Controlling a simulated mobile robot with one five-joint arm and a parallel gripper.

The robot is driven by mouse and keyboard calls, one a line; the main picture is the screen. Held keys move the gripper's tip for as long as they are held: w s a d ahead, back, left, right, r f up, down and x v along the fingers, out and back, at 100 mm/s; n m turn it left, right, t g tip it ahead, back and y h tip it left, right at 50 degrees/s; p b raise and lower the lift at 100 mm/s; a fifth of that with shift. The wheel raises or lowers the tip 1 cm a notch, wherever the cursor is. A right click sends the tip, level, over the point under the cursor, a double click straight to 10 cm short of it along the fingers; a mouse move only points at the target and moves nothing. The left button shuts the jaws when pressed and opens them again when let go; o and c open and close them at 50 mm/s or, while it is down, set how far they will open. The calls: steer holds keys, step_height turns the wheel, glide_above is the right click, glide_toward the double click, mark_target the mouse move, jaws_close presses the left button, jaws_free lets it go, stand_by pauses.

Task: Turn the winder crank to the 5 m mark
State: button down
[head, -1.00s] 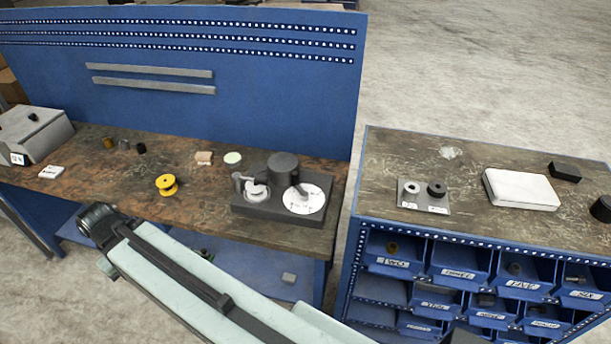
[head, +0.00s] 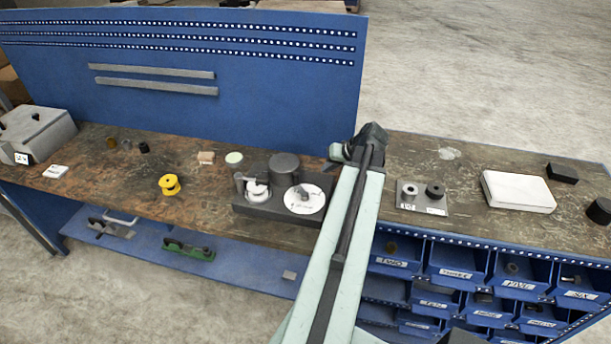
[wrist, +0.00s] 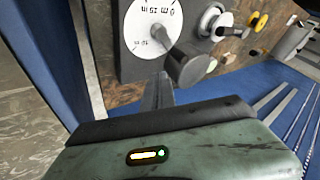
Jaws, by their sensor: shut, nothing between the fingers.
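The winder's dark base (head: 270,208) sits on the wooden bench, with a white round dial (head: 304,200). The dial also shows in the wrist view (wrist: 143,22), with marks only partly readable. The crank runs from the dial's middle out to a thick dark knob (wrist: 190,68), which stands at the dial's back side in the head view (head: 284,167). A pale spool (wrist: 212,20) is mounted beside the dial. My gripper (wrist: 160,82) is shut and empty, close to the knob but apparently apart from it. Its fingertips are not clear in the head view.
A yellow spool (head: 169,185) and several small parts stand left of the winder. A blue perforated panel (head: 180,90) rises behind the bench. To the right, a cabinet top holds a grey plate (head: 422,207) with two round parts and a white box (head: 518,191).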

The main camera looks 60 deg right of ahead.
steer(key=s, duration=0.1)
steer(key=b, duration=0.9)
glide_toward(300, 186)
steer(key=d+f, duration=0.2)
steer(key=d, duration=0.1)
steer(key=d+f, duration=0.1)
steer(key=f, duration=0.1)
steer(key=shift+w+d+f, duration=0.1)
steer(key=shift+w+d, duration=0.1)
steer(key=shift+w, duration=0.15)
steer(key=w+a, duration=0.1)
steer(key=w+a+r+p, duration=0.1)
steer(key=w, duration=0.1)
steer(key=shift+w, duration=0.2)
steer(key=shift+w+a, duration=0.3)
steer(key=shift+w, duration=0.2)
